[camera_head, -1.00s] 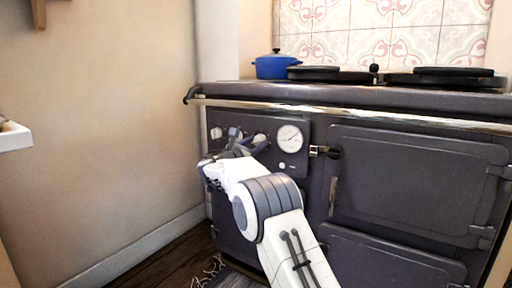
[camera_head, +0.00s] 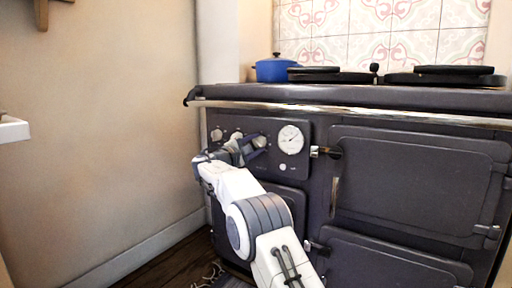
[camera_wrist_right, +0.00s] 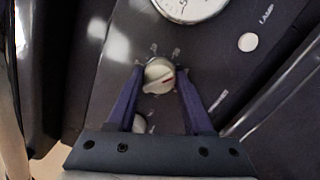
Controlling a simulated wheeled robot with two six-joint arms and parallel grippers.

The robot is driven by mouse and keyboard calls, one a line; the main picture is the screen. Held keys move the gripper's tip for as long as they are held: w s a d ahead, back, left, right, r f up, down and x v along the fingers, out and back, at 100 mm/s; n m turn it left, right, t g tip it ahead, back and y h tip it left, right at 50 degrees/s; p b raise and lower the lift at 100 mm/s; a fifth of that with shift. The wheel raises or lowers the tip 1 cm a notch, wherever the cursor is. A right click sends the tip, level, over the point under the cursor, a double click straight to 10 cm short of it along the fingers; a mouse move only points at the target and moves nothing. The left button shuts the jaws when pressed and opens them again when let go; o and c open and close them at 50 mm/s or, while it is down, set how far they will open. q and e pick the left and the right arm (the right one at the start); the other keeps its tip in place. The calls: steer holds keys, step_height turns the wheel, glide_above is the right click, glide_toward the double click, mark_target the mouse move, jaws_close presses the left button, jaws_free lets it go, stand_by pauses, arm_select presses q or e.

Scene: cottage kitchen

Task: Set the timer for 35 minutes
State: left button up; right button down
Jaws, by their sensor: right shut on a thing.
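The stove's control panel (camera_head: 300,168) carries a row of pale round knobs, left of a white dial gauge (camera_head: 291,139). My right gripper (camera_head: 257,141) is at the knob nearest the gauge (camera_head: 260,143). In the right wrist view this knob (camera_wrist_right: 158,76) has a red mark pointing right and slightly up. The fingers stand on either side of it, shut on it. The small markings around it are too blurred to read. Another knob (camera_wrist_right: 140,123) shows lower down, partly hidden by the gripper. My left gripper is out of view.
A small round button marked LAMP (camera_wrist_right: 248,42) sits beside the gauge. The stove's steel rail (camera_head: 350,112) runs above the panel. An oven door (camera_head: 415,185) with a latch is to the right. A blue pot (camera_head: 272,69) stands on top. Floor at left is clear.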

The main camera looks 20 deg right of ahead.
steer(key=m, duration=0.6)
steer(key=shift+a+f+g, duration=0.1)
steer(key=shift+g, duration=0.3)
steer(key=shift+m+y, duration=0.3)
steer(key=shift+m, duration=1.9)
steer(key=shift+c, duration=1.6)
jaws_free()
